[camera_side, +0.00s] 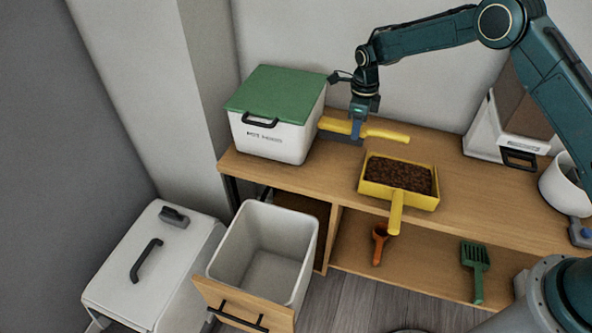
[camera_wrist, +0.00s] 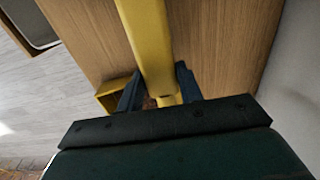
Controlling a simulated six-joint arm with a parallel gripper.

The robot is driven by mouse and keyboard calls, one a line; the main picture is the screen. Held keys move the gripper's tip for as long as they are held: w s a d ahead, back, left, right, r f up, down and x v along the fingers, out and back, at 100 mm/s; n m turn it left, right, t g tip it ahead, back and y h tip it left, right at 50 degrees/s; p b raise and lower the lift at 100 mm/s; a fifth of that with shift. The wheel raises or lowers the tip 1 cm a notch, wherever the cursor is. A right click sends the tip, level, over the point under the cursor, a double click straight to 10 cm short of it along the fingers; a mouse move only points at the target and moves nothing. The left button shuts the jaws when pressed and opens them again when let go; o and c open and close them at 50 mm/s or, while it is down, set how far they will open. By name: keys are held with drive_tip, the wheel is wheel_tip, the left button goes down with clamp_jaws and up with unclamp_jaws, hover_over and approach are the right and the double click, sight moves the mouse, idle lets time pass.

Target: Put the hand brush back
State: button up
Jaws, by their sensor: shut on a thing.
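The hand brush (camera_side: 386,134) has a yellow handle and lies roughly level in the jaws of my gripper (camera_side: 356,131), above the back of the wooden bench. Its far end is close to the green-lidded white box, and I cannot tell whether they touch. In the wrist view the yellow brush (camera_wrist: 148,45) runs up between the fingers of my gripper (camera_wrist: 160,90), which is shut on it. A yellow dustpan (camera_side: 396,203) filled with brown granules sits on the bench in front, its handle pointing over the front edge.
The green-lidded box (camera_side: 272,138) stands at the bench's left end. A white container (camera_side: 497,140) and a white pot (camera_side: 562,190) stand right. An orange scoop (camera_side: 379,243) and green slotted scoop (camera_side: 475,262) are below. An open pull-out bin (camera_side: 258,240) stands front left.

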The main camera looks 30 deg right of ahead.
drive_tip(key=shift+f, duration=2.15)
drive_tip(key=shift+f, duration=0.15)
drive_tip(key=o, duration=1.1)
wheel_tip(320, 180, up, 11)
drive_tip(key=shift+r, duration=0.65)
drive_tip(key=shift+r, duration=0.1)
